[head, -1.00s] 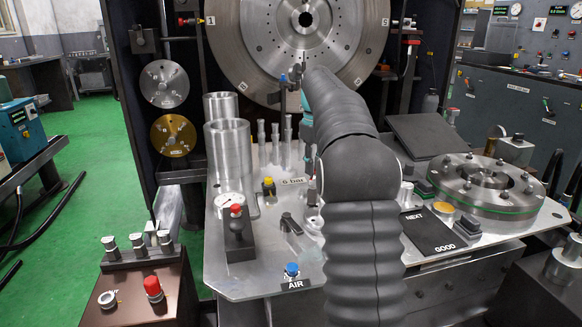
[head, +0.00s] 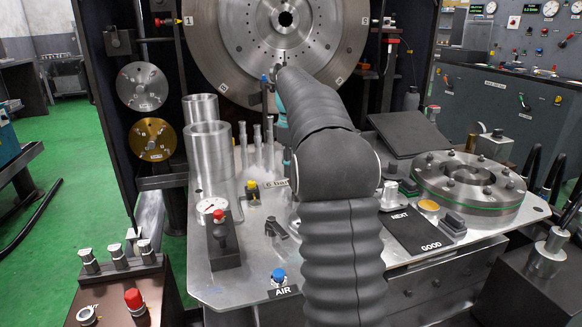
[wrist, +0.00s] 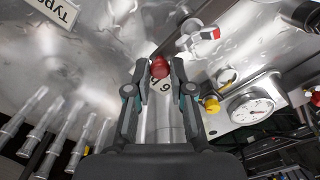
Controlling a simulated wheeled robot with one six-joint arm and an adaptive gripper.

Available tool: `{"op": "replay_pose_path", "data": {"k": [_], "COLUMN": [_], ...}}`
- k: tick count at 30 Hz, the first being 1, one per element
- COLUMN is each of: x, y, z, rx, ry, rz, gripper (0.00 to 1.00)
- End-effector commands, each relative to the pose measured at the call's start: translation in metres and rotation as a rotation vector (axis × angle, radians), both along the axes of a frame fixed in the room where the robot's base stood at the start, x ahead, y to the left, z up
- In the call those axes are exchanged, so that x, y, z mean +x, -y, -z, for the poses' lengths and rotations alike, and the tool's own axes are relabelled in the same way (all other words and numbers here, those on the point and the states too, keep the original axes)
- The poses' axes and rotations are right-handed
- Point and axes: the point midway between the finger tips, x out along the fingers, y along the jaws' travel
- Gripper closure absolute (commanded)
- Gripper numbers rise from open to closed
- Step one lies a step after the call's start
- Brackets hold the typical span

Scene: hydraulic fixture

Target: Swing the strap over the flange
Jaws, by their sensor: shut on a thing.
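My gripper shows in the wrist view (wrist: 159,72), its two fingers close around a small red knob (wrist: 160,67), and it appears shut on it. What the knob is fixed to is hard to make out. A smaller flange (head: 430,185) with a green line lies flat on the table at the right. No strap is clearly recognisable; a dark upright piece with a blue tip (head: 264,79) stands at the large flange's lower edge.
On the metal table (head: 235,275) stand steel cylinders (head: 210,160), slim rods (head: 257,140), a gauge (head: 212,206), a yellow button (head: 252,187) and a blue AIR knob (head: 279,276). The gauge also shows in the wrist view (wrist: 250,109). A black NEXT/GOOD plate (head: 416,232) lies right of my arm.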

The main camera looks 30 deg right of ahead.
Motion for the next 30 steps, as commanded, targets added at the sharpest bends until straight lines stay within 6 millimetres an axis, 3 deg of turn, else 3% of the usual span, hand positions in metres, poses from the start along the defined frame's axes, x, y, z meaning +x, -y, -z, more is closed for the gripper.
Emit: {"op": "replay_pose_path", "data": {"k": [4,5,8,20,30], "x": [0.002,0.002,0.001,0.001,0.002], "y": [-0.002,-0.002,-0.001,0.001,0.001], "z": [0.0,0.0,0.0,-0.006,-0.056], "rx": [0.003,0.003,0.003,0.002,0.0], "ry": [0.005,0.005,0.004,0.003,0.006], "rz": [-0.002,-0.002,-0.001,0.002,0.002], "gripper": [1.0,0.76,0.53,0.53,0.53]}}
